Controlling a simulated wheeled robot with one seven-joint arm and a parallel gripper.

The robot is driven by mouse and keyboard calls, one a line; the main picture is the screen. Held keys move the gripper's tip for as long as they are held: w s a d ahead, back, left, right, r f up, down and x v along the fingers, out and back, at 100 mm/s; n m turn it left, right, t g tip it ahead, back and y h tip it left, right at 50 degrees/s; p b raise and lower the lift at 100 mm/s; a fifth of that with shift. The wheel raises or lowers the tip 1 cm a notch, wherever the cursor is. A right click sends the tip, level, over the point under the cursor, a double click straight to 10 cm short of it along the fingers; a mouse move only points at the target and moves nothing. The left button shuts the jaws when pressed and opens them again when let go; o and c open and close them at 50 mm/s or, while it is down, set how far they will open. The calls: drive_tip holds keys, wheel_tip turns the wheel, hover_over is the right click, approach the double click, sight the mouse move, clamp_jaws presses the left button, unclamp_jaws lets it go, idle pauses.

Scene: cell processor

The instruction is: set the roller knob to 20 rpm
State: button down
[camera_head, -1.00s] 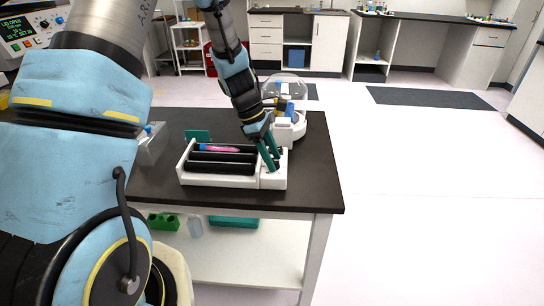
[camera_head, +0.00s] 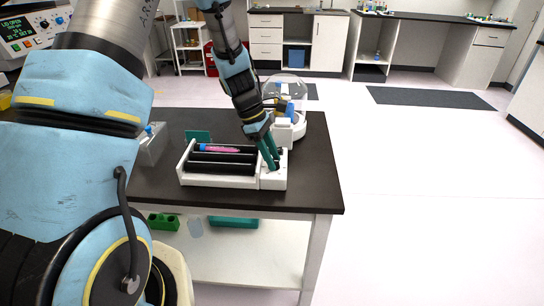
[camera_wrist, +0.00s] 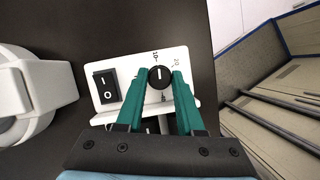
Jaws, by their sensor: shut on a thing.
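The roller device (camera_head: 222,181) is a white base with black rollers on the dark table, with a pink tube (camera_head: 218,149) lying on it. Its control panel (camera_wrist: 125,63) carries a small round black roller knob (camera_wrist: 160,78) with a white pointer line and printed numbers around it. The line points upward in the wrist view, between the 10 and the 20 marks. My gripper (camera_head: 272,163) reaches down to the right end of the device. In the wrist view, its green fingers (camera_wrist: 161,75) are shut on the knob, one on each side. Knob details are hidden in the head view.
A black rocker switch (camera_wrist: 107,86) sits left of the knob on the panel. A white device with a clear dome (camera_head: 287,100) stands behind. A grey box (camera_head: 151,146) is at the table's left. The table's right front is clear.

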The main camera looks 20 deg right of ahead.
drive_tip(key=m+y, duration=0.1)
drive_tip(key=m, duration=0.2)
drive_tip(key=m+g+p, duration=0.1)
drive_tip(key=m, duration=0.1)
drive_tip(key=shift+w+d+m+y+p, duration=0.2)
drive_tip(key=shift+m+y+p, duration=0.1)
drive_tip(key=shift+m+y, duration=0.1)
drive_tip(key=m+y, duration=0.2)
drive_tip(key=m, duration=0.3)
drive_tip(key=shift+d, duration=0.1)
idle(0.3)
drive_tip(key=c, duration=0.5)
unclamp_jaws()
drive_tip(key=shift+s, duration=0.1)
drive_tip(key=shift+g, duration=0.3)
